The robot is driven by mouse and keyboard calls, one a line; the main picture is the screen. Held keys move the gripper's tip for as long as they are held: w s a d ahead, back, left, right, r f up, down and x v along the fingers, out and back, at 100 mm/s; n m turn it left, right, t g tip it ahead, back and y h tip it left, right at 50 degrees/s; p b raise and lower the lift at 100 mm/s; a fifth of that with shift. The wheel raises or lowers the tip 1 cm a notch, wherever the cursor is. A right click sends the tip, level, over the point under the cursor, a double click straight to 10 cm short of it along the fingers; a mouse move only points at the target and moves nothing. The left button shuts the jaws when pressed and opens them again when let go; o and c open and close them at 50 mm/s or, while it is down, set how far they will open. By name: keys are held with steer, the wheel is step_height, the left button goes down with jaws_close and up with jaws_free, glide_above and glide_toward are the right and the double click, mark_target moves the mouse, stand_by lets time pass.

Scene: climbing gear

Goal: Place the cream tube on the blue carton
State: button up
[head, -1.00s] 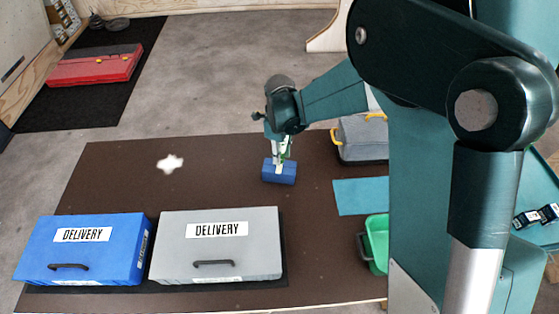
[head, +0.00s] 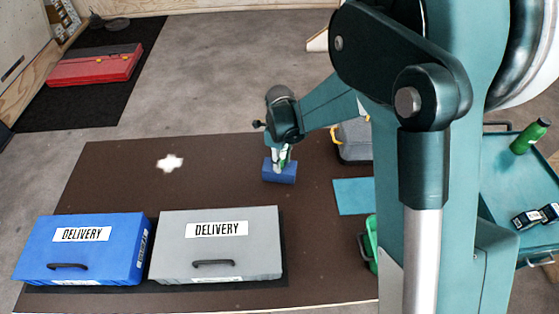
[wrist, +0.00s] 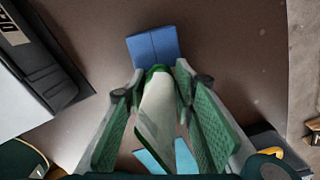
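The blue carton (head: 279,174) is a small blue box on the brown mat; it also shows at the top of the wrist view (wrist: 153,45). The cream tube (wrist: 157,108) is whitish with a green cap and lies between the two green-padded fingers. My gripper (wrist: 160,75) is shut on the tube. In the head view my gripper (head: 281,160) is just above the carton, and the tube is mostly hidden by the fingers. I cannot tell whether the tube touches the carton.
A blue delivery box (head: 85,248) and a grey delivery box (head: 220,245) stand at the front left. A teal sheet (head: 353,196), a green bin (head: 371,245) and a grey case (head: 354,140) are to the right. The mat left of the carton is mostly clear.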

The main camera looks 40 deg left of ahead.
steer(key=shift+o, duration=1.1)
steer(key=shift+r, duration=0.2)
steer(key=shift+r+p, duration=0.35)
steer(key=shift+r, duration=5.65)
